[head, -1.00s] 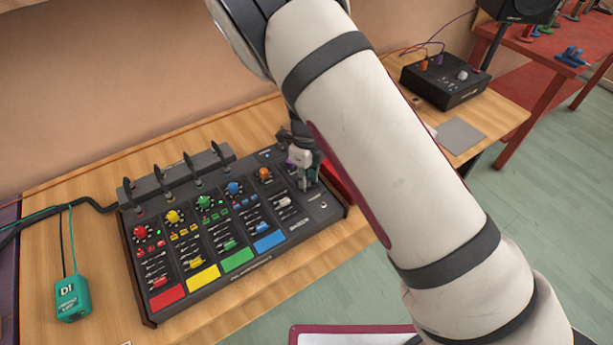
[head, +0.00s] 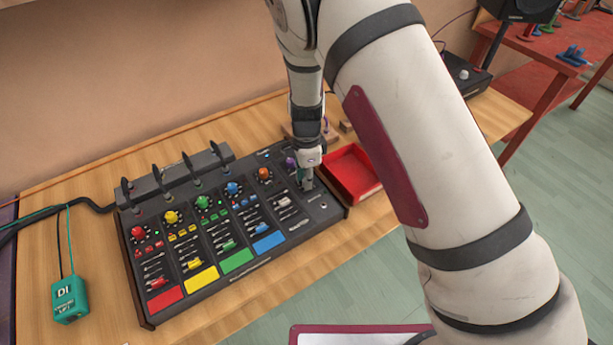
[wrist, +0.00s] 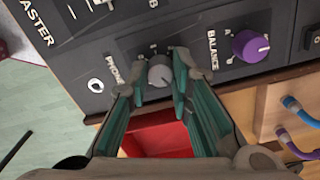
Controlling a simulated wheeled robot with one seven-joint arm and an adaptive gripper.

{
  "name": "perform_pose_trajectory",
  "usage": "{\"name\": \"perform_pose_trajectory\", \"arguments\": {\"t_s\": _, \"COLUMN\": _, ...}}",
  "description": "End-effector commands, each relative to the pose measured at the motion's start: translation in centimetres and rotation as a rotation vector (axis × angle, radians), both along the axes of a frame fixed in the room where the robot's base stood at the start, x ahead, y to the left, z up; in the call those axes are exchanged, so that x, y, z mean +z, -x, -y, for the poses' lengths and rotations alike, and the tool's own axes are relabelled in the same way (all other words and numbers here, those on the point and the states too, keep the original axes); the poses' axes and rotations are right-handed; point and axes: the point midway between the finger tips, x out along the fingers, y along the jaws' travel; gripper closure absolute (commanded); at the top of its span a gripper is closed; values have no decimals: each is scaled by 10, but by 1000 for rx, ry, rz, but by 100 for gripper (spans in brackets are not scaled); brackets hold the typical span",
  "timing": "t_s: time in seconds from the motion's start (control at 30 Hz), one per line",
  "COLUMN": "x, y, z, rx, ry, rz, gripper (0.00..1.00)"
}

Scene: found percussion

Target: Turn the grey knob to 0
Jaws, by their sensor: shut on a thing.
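The grey knob (wrist: 160,74) sits on the mixer's dark panel in the wrist view, between the "PHONES" and "BALANCE" lettering. My gripper (wrist: 159,84) has its teal-padded fingers on either side of it, shut on it. The knob's pointer and scale are mostly covered, so its setting cannot be read. In the head view my gripper (head: 307,182) points down at the right end of the mixer (head: 218,272) and hides the knob.
A purple knob (wrist: 250,45) is close beside the grey one. A red tray (head: 352,177) stands just right of the mixer. A teal DI box (head: 70,299) lies at the left. A black box (head: 465,76) is at the back right.

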Motion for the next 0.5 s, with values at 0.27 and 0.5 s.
{"name": "perform_pose_trajectory", "arguments": {"t_s": 0.27, "x": 0, "y": -2, "z": 0, "rx": 261, "ry": -2, "rz": 4, "gripper": 100}}
{"name": "perform_pose_trajectory", "arguments": {"t_s": 0.5, "x": 0, "y": -2, "z": 0, "rx": 490, "ry": -2, "rz": 5, "gripper": 100}}
